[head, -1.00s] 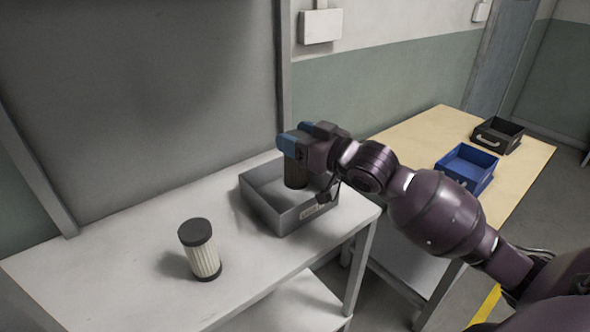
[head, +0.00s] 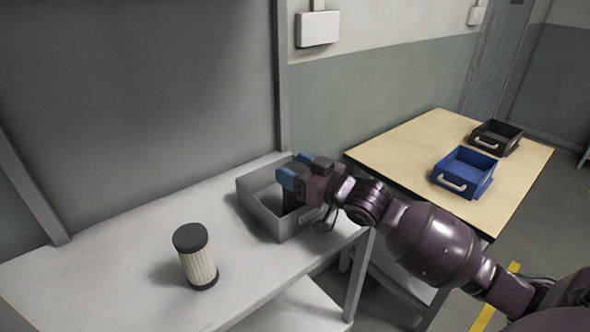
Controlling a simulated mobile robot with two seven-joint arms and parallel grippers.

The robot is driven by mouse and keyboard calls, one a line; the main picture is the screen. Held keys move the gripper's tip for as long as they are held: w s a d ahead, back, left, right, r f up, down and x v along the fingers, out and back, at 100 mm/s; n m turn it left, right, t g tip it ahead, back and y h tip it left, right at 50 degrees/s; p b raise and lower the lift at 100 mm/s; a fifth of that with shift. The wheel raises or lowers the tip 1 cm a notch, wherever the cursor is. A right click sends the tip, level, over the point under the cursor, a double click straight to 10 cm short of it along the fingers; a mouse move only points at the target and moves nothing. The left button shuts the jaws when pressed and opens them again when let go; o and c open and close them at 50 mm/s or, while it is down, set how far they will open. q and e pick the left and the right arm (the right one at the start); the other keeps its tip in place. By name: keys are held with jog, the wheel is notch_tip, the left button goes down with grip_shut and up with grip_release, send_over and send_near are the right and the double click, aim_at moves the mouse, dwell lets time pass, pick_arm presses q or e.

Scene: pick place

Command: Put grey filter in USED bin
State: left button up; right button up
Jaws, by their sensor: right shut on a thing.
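My right gripper (head: 296,172) reaches in from the right over a grey bin (head: 262,215) on the grey table. It is shut on the dark grey filter (head: 289,198), which hangs below the fingers, low inside the bin. The gripper and the bin's front wall hide part of the filter, so I cannot tell whether it touches the bin floor. A label on the bin's front is partly covered and too small to read. My left gripper is not in view.
A white pleated filter with dark caps (head: 199,262) stands upright on the grey table (head: 110,275), left of the bin. A blue bin (head: 462,178) and a black bin (head: 496,140) sit on a wooden-topped table (head: 400,150) at the right. The grey table's left part is clear.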

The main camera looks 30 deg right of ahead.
jog(key=o, duration=1.3)
jog(key=shift+f, duration=0.1)
jog(key=shift+c, duration=0.2)
jog(key=p+v, duration=0.1)
jog(key=v, duration=1.1)
jog(key=shift+s, duration=0.15)
